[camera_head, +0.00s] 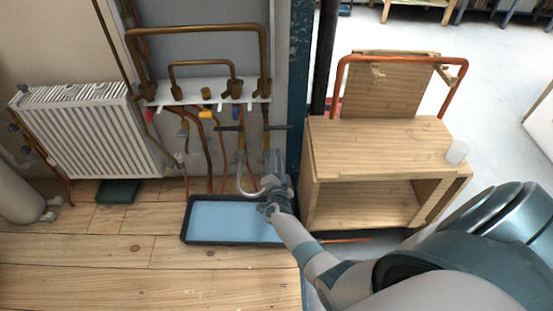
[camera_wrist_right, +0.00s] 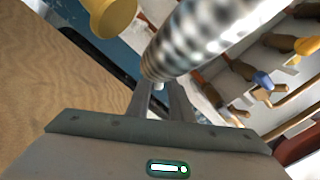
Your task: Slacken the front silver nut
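My right gripper (camera_head: 272,165) is at the lower pipework in front of the wall, above the right end of the blue tray. In the right wrist view its two fingers (camera_wrist_right: 160,98) reach up to a shiny silver ribbed piece (camera_wrist_right: 190,42), which covers the fingertips. I cannot tell whether they close on it. A pale curved hose (camera_head: 243,183) hangs just left of the gripper in the head view. The front silver nut cannot be made out separately; the gripper or the ribbed piece may hide it. My left gripper is not in view.
A blue tray (camera_head: 222,222) with a dark rim lies on the wooden floor below. A white valve rail (camera_head: 205,92) with copper pipes is above. A radiator (camera_head: 90,130) stands left, a wooden cabinet (camera_head: 375,140) right. A yellow knob (camera_wrist_right: 112,16) is close by the wrist camera.

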